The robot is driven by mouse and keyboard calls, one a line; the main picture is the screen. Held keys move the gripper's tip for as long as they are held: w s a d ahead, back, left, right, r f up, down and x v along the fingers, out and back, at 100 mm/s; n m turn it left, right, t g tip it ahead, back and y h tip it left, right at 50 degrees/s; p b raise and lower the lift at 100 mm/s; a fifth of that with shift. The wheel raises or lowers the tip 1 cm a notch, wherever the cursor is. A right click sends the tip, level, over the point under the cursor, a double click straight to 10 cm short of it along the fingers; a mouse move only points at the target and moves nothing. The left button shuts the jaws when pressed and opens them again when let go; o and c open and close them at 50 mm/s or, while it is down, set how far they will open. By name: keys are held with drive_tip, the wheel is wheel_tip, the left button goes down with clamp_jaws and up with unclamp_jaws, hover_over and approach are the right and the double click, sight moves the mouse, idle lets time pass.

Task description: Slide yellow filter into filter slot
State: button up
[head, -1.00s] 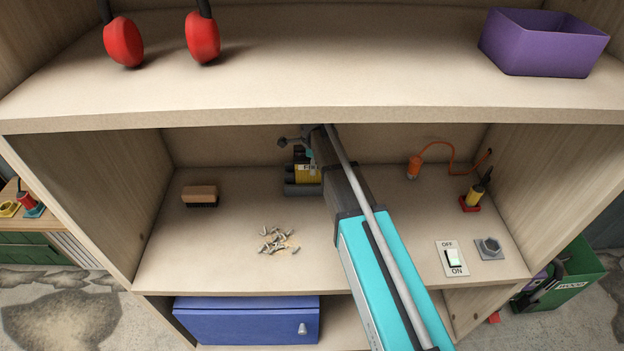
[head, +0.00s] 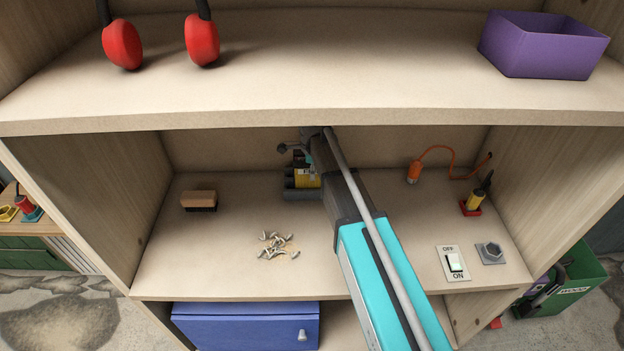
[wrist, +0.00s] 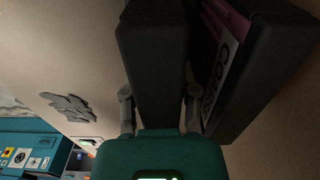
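In the wrist view my gripper (wrist: 208,65) shows two dark fingers standing apart.
The upper shelf's edge (head: 230,122) overhangs. The shelf's front left is clear.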

clamp_jaws()
drive_tip(key=shift+r, duration=0.15)
wheel_tip(320, 180, up, 10)
drive_tip(key=p, duration=1)
idle(0.6)
